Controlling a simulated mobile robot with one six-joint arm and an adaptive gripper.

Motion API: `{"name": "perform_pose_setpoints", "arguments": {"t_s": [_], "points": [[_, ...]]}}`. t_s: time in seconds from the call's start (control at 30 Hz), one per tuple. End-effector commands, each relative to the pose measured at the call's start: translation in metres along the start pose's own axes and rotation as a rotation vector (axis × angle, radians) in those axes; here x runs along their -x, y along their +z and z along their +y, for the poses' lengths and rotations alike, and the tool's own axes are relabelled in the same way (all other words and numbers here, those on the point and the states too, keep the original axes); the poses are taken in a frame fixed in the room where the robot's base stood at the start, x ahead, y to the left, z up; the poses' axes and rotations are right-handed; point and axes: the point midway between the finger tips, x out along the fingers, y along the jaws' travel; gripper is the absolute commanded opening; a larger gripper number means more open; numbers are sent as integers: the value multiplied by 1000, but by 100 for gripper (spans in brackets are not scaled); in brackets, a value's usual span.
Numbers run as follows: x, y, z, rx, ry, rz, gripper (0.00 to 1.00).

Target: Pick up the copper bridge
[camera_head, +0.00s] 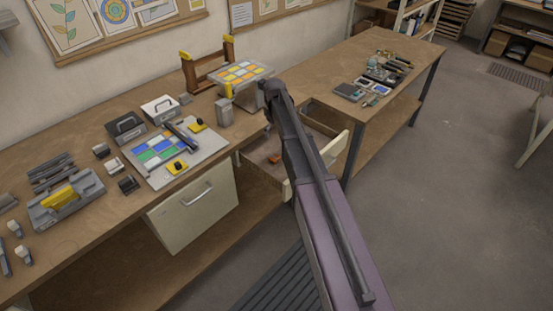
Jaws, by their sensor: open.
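I cannot pick out the copper bridge for certain. A reddish-brown frame (204,76) with yellow-capped posts stands at the back, left of the raised panel. A small reddish piece (275,158) lies in the open drawer (258,168), below my gripper.
A blue, green and white glass panel (155,158) lies on the bench with a dark bar (181,136) across it. Grey boxes (125,127) and a grey holder with a yellow block (66,199) stand left. Tools (375,76) crowd the right bench. The floor (450,200) is clear.

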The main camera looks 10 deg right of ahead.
Motion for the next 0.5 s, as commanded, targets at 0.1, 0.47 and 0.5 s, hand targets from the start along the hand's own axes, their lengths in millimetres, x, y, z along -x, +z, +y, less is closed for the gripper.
{"name": "perform_pose_setpoints", "arguments": {"t_s": [0.1,0.47,0.5], "points": [[-4,0,0,-1,0,0,100],[-29,0,0,-1,0,0,100],[-32,0,0,-1,0,0,100]]}}
